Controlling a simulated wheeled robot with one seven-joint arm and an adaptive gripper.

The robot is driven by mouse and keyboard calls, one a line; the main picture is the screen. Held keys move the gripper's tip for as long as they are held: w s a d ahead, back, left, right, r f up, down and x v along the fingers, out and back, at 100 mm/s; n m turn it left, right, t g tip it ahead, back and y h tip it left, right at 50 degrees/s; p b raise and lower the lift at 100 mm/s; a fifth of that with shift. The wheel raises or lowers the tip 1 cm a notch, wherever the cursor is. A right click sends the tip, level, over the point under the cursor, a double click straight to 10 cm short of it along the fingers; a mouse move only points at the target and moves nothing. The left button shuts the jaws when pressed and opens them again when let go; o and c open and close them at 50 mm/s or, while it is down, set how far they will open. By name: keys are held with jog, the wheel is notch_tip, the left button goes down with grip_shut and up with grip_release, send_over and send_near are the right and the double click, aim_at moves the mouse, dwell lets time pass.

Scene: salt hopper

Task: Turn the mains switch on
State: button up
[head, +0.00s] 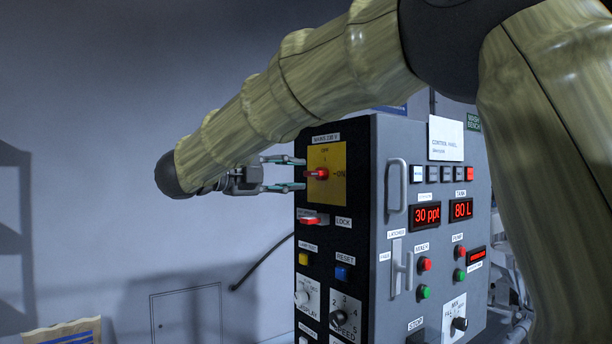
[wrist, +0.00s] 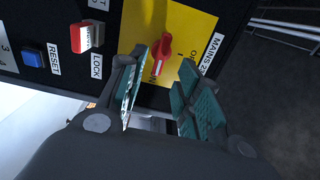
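The mains switch (head: 318,173) is a red handle on a yellow plate (head: 325,195) at the upper left of the control panel. Its handle lies roughly sideways, one end toward the ON mark at the right; OFF is marked above. It also shows in the wrist view (wrist: 164,52). My gripper (head: 290,174) is open and empty in front of the plate. In the wrist view my two green-padded fingers (wrist: 166,80) stand apart, with the handle seen between and beyond them, nearer the left finger. I cannot tell whether either finger touches it.
Below the switch is a red LOCK slider (head: 312,219), then a yellow button (head: 303,259) and a blue RESET button (head: 343,273). A vertical grey handle (head: 396,187) sticks out from the adjoining face. Left of the cabinet is open room before the wall.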

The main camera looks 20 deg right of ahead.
jog(key=shift+v, duration=2.5)
